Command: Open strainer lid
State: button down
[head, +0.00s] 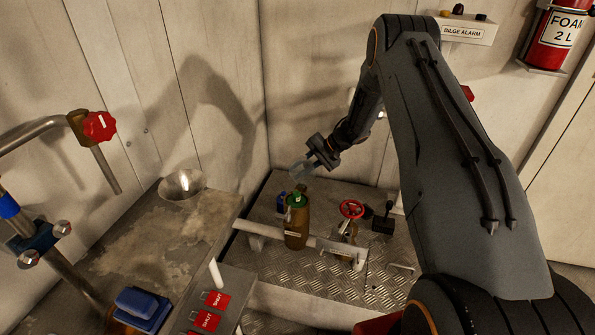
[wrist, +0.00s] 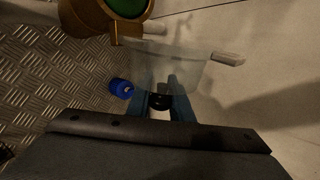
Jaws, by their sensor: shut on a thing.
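The strainer (head: 296,228) is a bronze-brown upright body with a green top, standing on the metal plate floor. It also shows in the wrist view (wrist: 88,18), cut off by the upper edge, with its green top visible. My gripper (head: 312,160) is above and slightly behind the strainer. In the wrist view its blue fingers (wrist: 165,100) are shut on a clear, see-through piece (wrist: 165,65) with a pale tab at its right. The clear piece also shows faintly in the head view (head: 299,169), above the strainer. Whether it is the lid, I cannot tell.
A small blue object (head: 282,203) sits beside the strainer. A red handwheel valve (head: 351,209) and a black lever (head: 383,218) are to its right. A pale pipe (head: 262,232) runs past. A worn bench with a funnel (head: 182,185) is at left; walls stand close behind.

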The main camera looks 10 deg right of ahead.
jog(key=shift+w+d+r, duration=0.15)
jog(key=shift+w+r, duration=0.05)
jog(key=shift+w, duration=0.05)
jog(key=c, duration=1.6)
grip_release()
jog(key=shift+d+f, duration=0.1)
jog(key=shift+s, duration=0.1)
notch_tip(320, 180, up, 10)
jog(key=shift+r, duration=0.1)
